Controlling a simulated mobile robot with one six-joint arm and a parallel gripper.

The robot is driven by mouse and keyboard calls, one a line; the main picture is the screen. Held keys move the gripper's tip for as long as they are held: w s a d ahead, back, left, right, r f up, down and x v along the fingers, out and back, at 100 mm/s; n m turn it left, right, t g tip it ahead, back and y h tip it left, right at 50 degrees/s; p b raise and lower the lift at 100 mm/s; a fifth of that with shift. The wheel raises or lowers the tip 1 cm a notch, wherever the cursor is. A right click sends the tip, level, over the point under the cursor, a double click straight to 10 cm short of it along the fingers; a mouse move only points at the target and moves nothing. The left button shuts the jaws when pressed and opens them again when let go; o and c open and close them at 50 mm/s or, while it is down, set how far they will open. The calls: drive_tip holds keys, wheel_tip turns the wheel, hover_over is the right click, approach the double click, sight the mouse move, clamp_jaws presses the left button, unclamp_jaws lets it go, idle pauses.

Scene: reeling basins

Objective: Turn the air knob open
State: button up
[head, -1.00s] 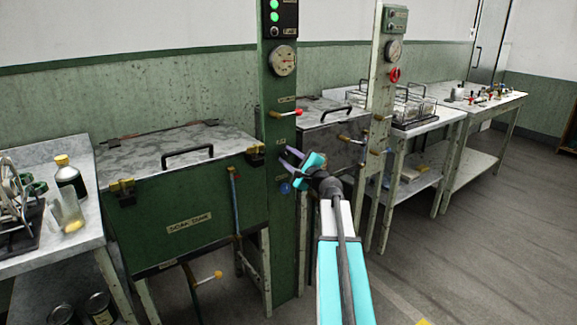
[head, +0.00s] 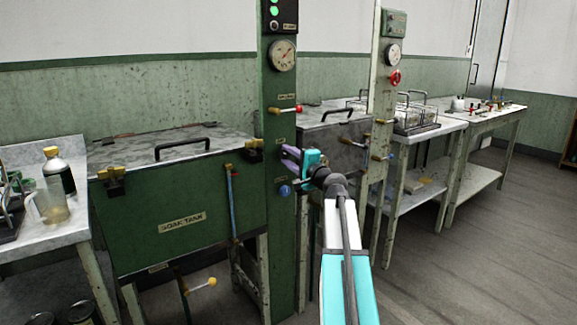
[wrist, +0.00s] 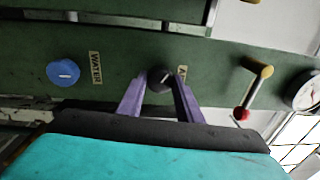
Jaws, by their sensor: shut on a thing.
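The air knob (wrist: 160,76) is a dark round knob on the green post, next to a label (wrist: 182,76) of which only an "A" shows. My gripper (wrist: 160,88) has one purple finger on each side of the knob and is shut on it. In the head view, my gripper (head: 288,155) reaches the front of the green post (head: 279,225), and the fingers hide the knob there. The knob's pointer mark is too unclear to read.
A blue water knob (wrist: 65,73) sits below the air knob and shows in the head view (head: 285,191). Above is a red-tipped lever (head: 290,109) and a gauge (head: 282,55). The soak tank (head: 180,215) stands at left. Open floor lies at right.

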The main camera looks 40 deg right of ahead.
drive_tip(key=n+b, duration=0.1)
drive_tip(key=b, duration=0.1)
drive_tip(key=n+b, duration=0.2)
drive_tip(key=shift+f, duration=0.25)
drive_tip(key=n+b, duration=0.3)
drive_tip(key=shift+r+y, duration=0.15)
drive_tip(key=shift+y, duration=0.15)
drive_tip(key=shift+r, duration=0.1)
drive_tip(key=o, duration=1)
drive_tip(key=shift+o, duration=0.2)
drive_tip(key=shift+s, duration=0.1)
drive_tip(key=s+f+p, duration=0.1)
drive_tip(key=s+p, duration=0.2)
drive_tip(key=s, duration=1)
drive_tip(key=shift+s, duration=0.3)
drive_tip(key=shift+f, duration=0.1)
